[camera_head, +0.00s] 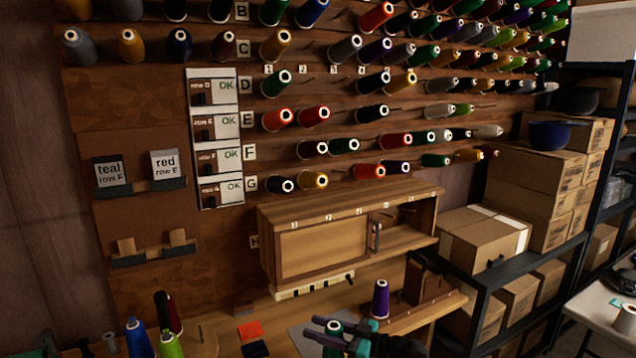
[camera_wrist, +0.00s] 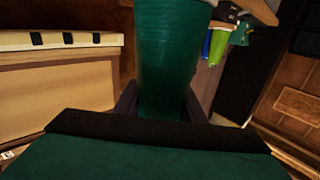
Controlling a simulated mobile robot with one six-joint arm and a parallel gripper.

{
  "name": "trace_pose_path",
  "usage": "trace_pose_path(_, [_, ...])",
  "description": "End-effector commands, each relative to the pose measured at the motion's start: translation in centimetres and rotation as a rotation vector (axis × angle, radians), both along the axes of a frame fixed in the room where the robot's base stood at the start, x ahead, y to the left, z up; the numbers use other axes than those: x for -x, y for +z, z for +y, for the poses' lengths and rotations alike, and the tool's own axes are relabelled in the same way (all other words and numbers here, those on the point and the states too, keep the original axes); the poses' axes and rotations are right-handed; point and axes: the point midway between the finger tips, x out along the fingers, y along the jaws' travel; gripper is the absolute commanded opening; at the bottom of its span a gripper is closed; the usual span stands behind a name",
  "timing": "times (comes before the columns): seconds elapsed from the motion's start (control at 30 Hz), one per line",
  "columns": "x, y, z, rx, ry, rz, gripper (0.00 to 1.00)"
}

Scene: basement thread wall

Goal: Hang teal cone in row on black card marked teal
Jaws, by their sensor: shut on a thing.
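My gripper (camera_head: 340,332) is at the bottom of the head view, low over the bench, shut on a teal cone (camera_head: 332,328). The cone fills the top middle of the wrist view (camera_wrist: 168,60), between the fingers. The dark card reading "teal row F" (camera_head: 110,173) stands in a holder on the left of the wall. The row F label (camera_head: 249,153) is on the peg wall. Gaps show left of the dark red cone and right of the green one.
A wooden cabinet (camera_head: 320,255) juts out below row G. A purple cone (camera_head: 381,298) stands on the bench right of my gripper. Blue (camera_head: 137,338) and lime (camera_head: 170,343) cones stand at lower left. Boxes (camera_head: 485,232) fill the right shelf.

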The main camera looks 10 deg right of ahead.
Motion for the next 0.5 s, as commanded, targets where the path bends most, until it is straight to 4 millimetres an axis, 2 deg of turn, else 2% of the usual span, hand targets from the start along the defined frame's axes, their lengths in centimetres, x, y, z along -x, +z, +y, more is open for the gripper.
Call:
trace_pose_path(0.03, [0.0, 1.6, 0.0, -0.001, 0.000, -0.001, 0.11])
trace_pose_path(0.2, [0.0, 4.0, 0.0, -0.001, 0.000, -0.001, 0.11])
trace_pose_path(0.5, [0.0, 6.7, 0.0, 0.000, 0.000, 0.000, 0.11])
